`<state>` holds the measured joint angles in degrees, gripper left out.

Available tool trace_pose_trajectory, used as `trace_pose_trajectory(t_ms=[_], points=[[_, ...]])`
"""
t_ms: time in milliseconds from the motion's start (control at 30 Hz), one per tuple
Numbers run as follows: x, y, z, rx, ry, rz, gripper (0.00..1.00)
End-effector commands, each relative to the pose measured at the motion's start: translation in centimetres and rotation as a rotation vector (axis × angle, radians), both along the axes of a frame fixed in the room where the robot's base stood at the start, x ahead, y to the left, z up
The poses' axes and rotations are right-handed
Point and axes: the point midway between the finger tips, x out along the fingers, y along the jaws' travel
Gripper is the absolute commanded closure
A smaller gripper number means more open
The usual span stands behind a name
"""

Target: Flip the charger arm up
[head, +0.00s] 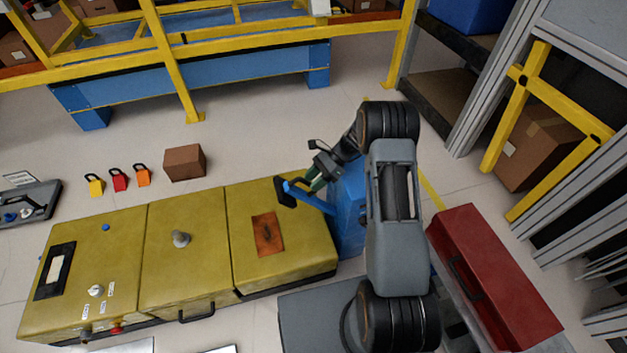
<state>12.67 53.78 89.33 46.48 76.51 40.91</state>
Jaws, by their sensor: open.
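A blue charger box (347,205) stands at the right end of the yellow dashboard module. A blue arm with a black end, which looks like the charger arm (308,197), reaches left from the box over the module's right panel and tilts slightly upward to the left. My gripper (318,170) is open just above and behind this arm, close to it. I cannot tell whether they touch. My own arm links hide the right side of the blue box and part of the gripper.
The yellow module (215,190) has knobs, a switch and a brown plate (268,235). Padlocks (120,180) and a cardboard box (185,162) lie behind it. A red toolbox (492,278) is at right.

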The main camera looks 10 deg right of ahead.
Motion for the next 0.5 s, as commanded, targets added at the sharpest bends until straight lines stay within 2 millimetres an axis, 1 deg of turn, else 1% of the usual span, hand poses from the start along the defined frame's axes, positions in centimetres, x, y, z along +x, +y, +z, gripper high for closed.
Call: trace_pose_trajectory(t_ms=[167,500], points=[[0.6,-1.9,1.6,-0.001,-0.002,-0.004,0.58],[2.2,-7.2,5.6,-0.001,-0.002,-0.002,0.58]])
